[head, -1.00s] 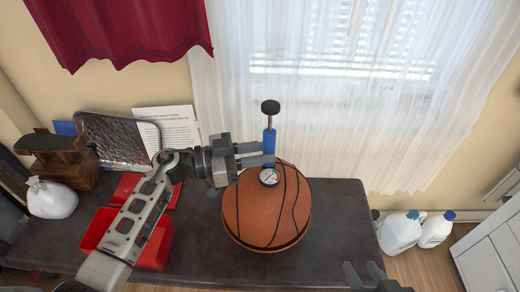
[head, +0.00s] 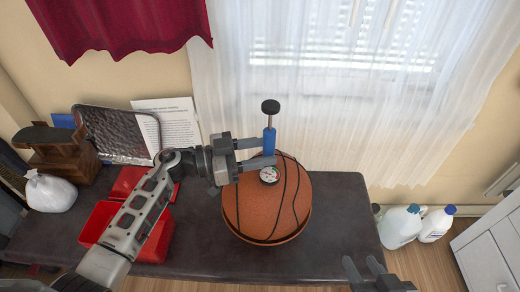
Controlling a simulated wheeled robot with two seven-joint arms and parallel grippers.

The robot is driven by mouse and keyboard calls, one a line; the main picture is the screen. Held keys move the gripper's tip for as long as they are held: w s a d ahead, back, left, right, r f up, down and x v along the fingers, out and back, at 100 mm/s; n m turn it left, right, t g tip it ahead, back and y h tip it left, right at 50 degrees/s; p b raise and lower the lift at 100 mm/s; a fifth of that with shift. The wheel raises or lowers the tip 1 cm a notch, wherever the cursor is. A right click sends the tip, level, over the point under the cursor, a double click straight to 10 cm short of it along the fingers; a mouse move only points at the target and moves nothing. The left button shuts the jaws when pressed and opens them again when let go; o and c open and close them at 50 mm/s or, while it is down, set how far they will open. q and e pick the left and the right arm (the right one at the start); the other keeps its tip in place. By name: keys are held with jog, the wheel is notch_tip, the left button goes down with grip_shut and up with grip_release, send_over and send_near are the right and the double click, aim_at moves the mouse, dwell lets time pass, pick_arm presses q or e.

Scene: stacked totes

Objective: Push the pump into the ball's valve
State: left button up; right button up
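The basketball (head: 245,212) rests on the dark table. The pump (head: 270,136), with a blue barrel, black knob and round dial, stands upright over the top of the ball. Its lower end meets the ball's upper side, but the valve and needle are hidden, so I cannot tell how deep it sits. My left gripper (head: 269,152) is around the blue barrel just above the dial, its fingers apart with a gap between them. My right gripper (head: 362,266) is at the bottom edge, away from the ball, with its fingers apart and empty.
A red box (head: 155,246) stands left of the ball, partly behind my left arm. A dark tray (head: 108,132), paper sheet (head: 176,120), wooden box (head: 80,172) and white bag (head: 50,192) are further left. Plastic jugs (head: 400,228) stand beyond the table's right edge. The table right of the ball is clear.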

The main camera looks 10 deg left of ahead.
dwell(0.5)
pick_arm(q)
jog(key=v, duration=1.6)
pick_arm(e)
jog(key=shift+f, duration=0.15)
pick_arm(q)
jog(key=s+d+f+n+t+y+p, duration=0.2)
jog(key=s+d+f+n+y+p, duration=0.3)
jog(key=s+d+n+y, duration=0.5)
jog(key=s+d+y, duration=0.1)
jog(key=y, duration=0.1)
jog(key=shift+d+f+n+t+y+p, duration=0.25)
jog(key=shift+n+t+y+p, duration=0.05)
jog(key=shift+t+y, duration=0.1)
pick_arm(e)
jog(key=shift+d+r+g, duration=0.15)
jog(key=shift+r, duration=0.35)
jog(key=shift+d+r+g, duration=0.15)
jog(key=shift+r, duration=0.35)
